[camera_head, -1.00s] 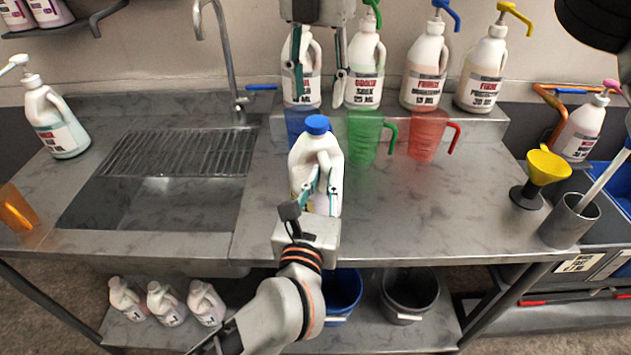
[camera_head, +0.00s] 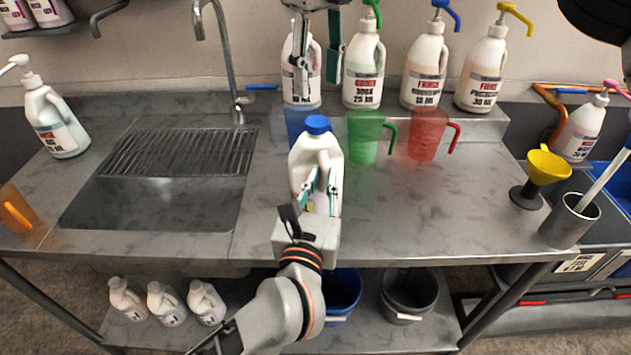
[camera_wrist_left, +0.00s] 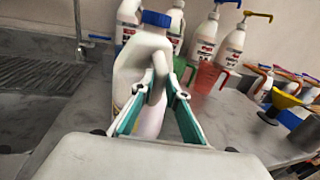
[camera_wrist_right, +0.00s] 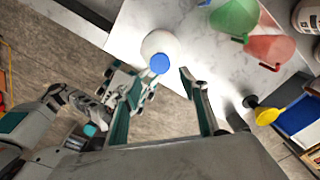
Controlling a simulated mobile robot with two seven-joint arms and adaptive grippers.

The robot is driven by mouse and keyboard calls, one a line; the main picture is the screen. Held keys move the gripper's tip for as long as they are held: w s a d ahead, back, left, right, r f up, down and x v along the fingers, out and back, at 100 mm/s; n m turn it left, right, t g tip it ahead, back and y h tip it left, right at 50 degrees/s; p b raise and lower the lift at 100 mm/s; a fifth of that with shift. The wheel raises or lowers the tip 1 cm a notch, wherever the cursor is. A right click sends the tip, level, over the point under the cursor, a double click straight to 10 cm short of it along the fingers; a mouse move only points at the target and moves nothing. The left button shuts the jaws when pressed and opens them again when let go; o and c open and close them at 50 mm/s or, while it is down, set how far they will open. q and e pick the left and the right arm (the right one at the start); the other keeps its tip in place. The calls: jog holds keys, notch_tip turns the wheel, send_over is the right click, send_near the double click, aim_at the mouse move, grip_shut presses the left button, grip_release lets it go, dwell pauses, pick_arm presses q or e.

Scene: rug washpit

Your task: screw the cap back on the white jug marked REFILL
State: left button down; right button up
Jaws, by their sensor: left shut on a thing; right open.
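The white jug (camera_head: 304,160) stands upright on the steel counter, its blue cap (camera_head: 317,124) sitting on the neck. I cannot tell how tight the cap is, and no REFILL marking is readable. My left gripper (camera_head: 320,186) is shut on the jug's handle side; the left wrist view shows its fingers around the handle (camera_wrist_left: 157,88). My right gripper (camera_head: 318,82) is open and empty, above and apart from the cap. In the right wrist view, the cap (camera_wrist_right: 160,63) appears below, within the gap between the open fingers.
Several pump bottles (camera_head: 423,68) stand on the raised back shelf. Translucent green (camera_head: 362,140) and red (camera_head: 425,138) measuring jugs stand right of the white jug, with a blue one partly hidden behind it. The sink (camera_head: 170,203) is left. The counter's right-middle is clear.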

aim_at(318, 121)
jog(key=shift+f, duration=4)
jog(key=c, duration=1.1)
jog(key=shift+c, duration=0.2)
jog(key=o, duration=1.3)
jog(key=shift+r, duration=0.1)
